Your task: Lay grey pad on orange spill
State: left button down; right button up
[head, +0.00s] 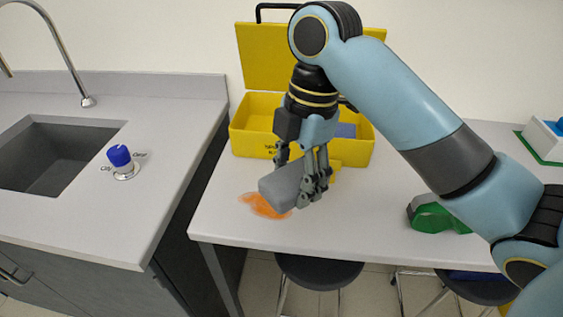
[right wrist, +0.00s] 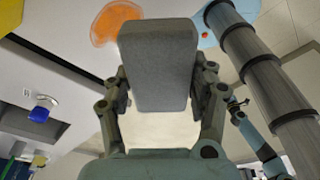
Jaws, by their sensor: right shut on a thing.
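The grey pad (head: 281,187) is a thick rounded block, held between the fingers of my right gripper (head: 307,180). It also fills the middle of the right wrist view (right wrist: 156,65), with a finger on each side. The orange spill (head: 265,206) is a flat smear on the white table near its front left corner. In the head view the pad overlaps the spill's upper right part. In the right wrist view the spill (right wrist: 116,22) shows beside the pad's far end. I cannot tell whether the pad touches the table. My left gripper is out of view.
An open yellow case (head: 250,130) stands behind my right gripper. A green and grey object (head: 436,216) lies at the right. A sink counter (head: 140,190) with a blue-topped knob (head: 120,158) is at the left, across a gap. Stools (head: 318,271) stand under the table's front edge.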

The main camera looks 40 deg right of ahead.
aim_at(297, 192)
jog(key=shift+s+a+p, duration=0.3)
jog(key=shift+s+a, duration=0.7)
jog(key=shift+s, duration=0.2)
jog(key=shift+w+a+f, duration=0.25)
jog(key=shift+a+f, duration=0.1)
jog(key=shift+f, duration=0.2)
jog(key=shift+w+d+f+b, duration=0.2)
jog(key=shift+w+f+b, duration=0.4)
jog(key=shift+w+b, duration=0.15)
jog(key=w+f, duration=0.1)
jog(key=w, duration=0.2)
jog(key=w+d+f, duration=0.1)
jog(key=w+f, duration=0.1)
jog(key=w, duration=0.1)
jog(key=w+d+f+p, duration=0.1)
jog(key=w+f, duration=0.1)
jog(key=w, duration=0.1)
jog(key=shift+f, duration=0.1)
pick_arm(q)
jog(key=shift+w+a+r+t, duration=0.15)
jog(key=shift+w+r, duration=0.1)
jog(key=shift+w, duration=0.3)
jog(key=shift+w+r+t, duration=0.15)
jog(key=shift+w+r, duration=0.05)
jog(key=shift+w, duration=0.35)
pick_arm(e)
jog(key=shift+f, duration=2)
jog(key=shift+f, duration=0.1)
jog(key=o, duration=0.8)
